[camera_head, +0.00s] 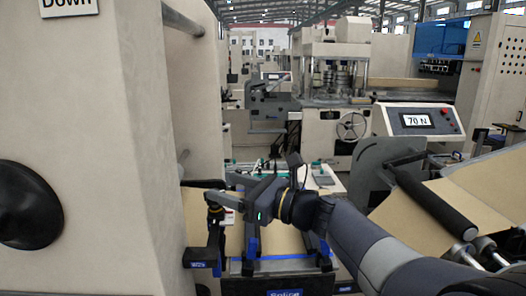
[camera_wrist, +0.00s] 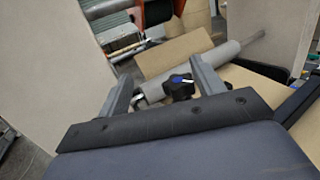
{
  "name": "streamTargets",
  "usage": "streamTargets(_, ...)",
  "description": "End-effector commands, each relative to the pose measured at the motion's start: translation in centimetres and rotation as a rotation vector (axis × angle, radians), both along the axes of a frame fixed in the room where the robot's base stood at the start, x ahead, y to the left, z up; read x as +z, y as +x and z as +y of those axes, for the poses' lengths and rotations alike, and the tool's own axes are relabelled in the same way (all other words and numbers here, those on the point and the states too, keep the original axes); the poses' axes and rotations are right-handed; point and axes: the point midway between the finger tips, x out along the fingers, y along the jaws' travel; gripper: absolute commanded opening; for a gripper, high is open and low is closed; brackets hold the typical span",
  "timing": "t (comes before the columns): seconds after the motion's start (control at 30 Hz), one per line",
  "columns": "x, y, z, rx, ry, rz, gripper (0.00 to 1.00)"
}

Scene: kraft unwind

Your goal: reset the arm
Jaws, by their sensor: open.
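My gripper (camera_head: 206,194) reaches left from my grey arm toward the tall beige machine wall. In the wrist view my gripper (camera_wrist: 160,68) has its two grey fingers spread apart with nothing clasped. A black knob (camera_wrist: 180,87) with a blue mark shows between the fingers there. I cannot tell how far it is from them. In the head view a dark post (camera_head: 215,240) stands just below the fingertips, with a small labelled blue-edged block (camera_head: 200,256) at its foot.
The beige wall (camera_head: 110,150) with a black round part (camera_head: 28,205) fills the left. A black frame marked "Splice" (camera_head: 284,293) stands below my gripper. A grey roller (camera_wrist: 215,58) lies beyond the fingers.

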Motion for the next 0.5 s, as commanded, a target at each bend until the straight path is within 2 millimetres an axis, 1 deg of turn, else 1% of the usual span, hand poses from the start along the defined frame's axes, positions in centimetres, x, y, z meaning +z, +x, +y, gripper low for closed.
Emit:
streamTargets(0.03, 0.9, 0.4, 0.4, 0.030, 0.004, -0.003, 0.64)
streamTargets(0.2, 2.2, 1.1, 1.6, 0.123, 0.013, -0.014, 0.64)
streamTargets(0.33, 2.9, 1.4, 2.2, 0.175, 0.018, -0.019, 0.64)
streamTargets(0.5, 3.2, 1.5, 2.5, 0.210, 0.020, -0.022, 0.64)
